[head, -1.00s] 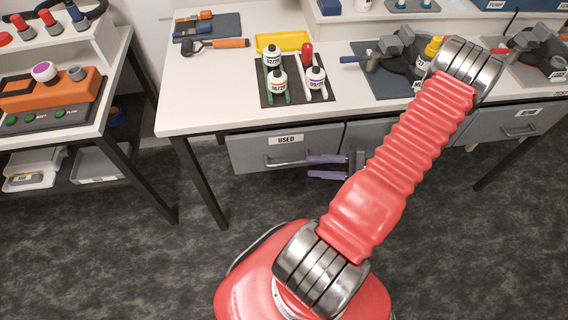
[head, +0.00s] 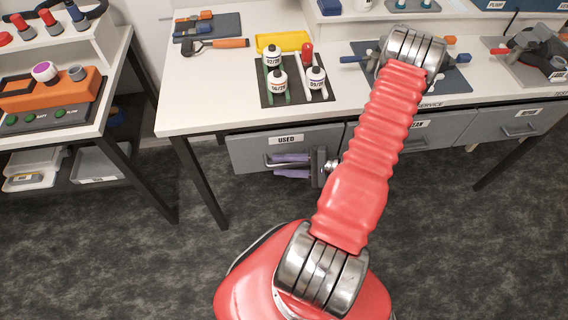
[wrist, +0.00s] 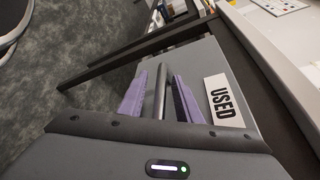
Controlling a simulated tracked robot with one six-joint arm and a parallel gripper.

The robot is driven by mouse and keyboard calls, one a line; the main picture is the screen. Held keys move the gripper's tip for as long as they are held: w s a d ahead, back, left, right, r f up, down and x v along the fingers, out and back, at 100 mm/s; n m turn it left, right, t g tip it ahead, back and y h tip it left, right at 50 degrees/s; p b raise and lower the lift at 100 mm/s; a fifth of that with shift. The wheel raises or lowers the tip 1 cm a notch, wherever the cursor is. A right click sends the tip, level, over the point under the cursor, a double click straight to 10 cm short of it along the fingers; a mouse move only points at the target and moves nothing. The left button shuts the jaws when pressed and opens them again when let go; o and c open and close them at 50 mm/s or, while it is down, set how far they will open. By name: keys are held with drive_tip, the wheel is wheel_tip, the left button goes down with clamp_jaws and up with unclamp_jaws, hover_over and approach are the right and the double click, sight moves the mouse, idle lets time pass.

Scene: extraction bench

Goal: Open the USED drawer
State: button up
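The USED drawer (head: 244,153) is a grey drawer under the white bench, shut, with a white USED label (head: 286,140) on its front. The label also shows in the wrist view (wrist: 223,101). My gripper (head: 273,165) is in front of the drawer, its two purple fingers pointing left in the head view. In the wrist view the drawer's bar handle (wrist: 160,92) lies between the open fingers, with a gap visible on each side. I cannot tell whether either finger touches it. In the head view the fingers partly hide the handle.
A dark bench leg (head: 200,180) stands left of the USED drawer. Bottles (head: 278,82) stand on the bench top. The floor in front is clear.

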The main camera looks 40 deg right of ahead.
drive_tip(key=shift+c, duration=0.2)
clamp_jaws()
idle(0.4)
